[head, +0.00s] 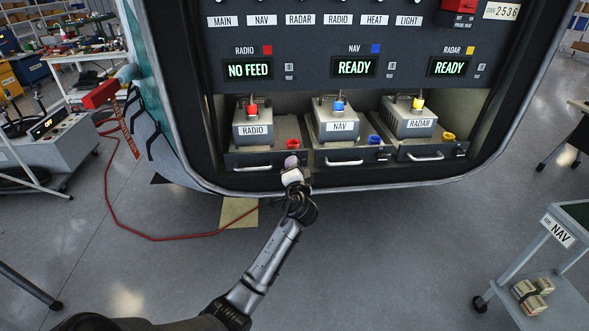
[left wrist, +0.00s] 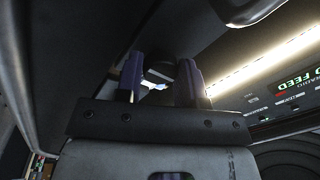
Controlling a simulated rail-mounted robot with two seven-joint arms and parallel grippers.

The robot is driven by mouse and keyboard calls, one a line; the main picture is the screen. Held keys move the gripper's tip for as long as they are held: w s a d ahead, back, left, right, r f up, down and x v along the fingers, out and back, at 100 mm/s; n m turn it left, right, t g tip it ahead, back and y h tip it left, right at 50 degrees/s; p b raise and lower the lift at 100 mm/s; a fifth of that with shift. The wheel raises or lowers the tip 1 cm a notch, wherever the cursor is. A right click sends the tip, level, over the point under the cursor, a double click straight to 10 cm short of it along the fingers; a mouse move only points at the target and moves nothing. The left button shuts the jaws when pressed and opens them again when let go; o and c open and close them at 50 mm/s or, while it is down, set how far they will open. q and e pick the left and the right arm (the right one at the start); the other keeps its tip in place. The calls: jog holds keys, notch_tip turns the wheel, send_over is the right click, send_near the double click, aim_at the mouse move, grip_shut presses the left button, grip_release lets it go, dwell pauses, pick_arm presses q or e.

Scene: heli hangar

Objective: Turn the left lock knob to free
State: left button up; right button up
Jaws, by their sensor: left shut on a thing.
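My left gripper (head: 292,168) reaches up from below to the front right corner of the RADIO tray (head: 248,160). Its fingers hide the lock knob at that corner. In the left wrist view the two purple fingers of my left gripper (left wrist: 160,78) stand either side of a dark rounded piece, which I take to be the left lock knob; its turn position cannot be read. The RADIO box (head: 254,128) sits in the tray, with a red socket ring (head: 293,143) beside it. The RADIO display (head: 248,69) reads NO FEED. My right gripper is not in view.
The NAV box (head: 338,125) and RADAR box (head: 410,122) sit in trays to the right; the NAV display (head: 355,66) and RADAR display (head: 450,66) read READY. A red cable (head: 130,235) lies on the floor at left. A NAV cart (head: 558,231) stands at right.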

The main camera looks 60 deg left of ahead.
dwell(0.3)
pick_arm(q)
jog(key=o, duration=0.9)
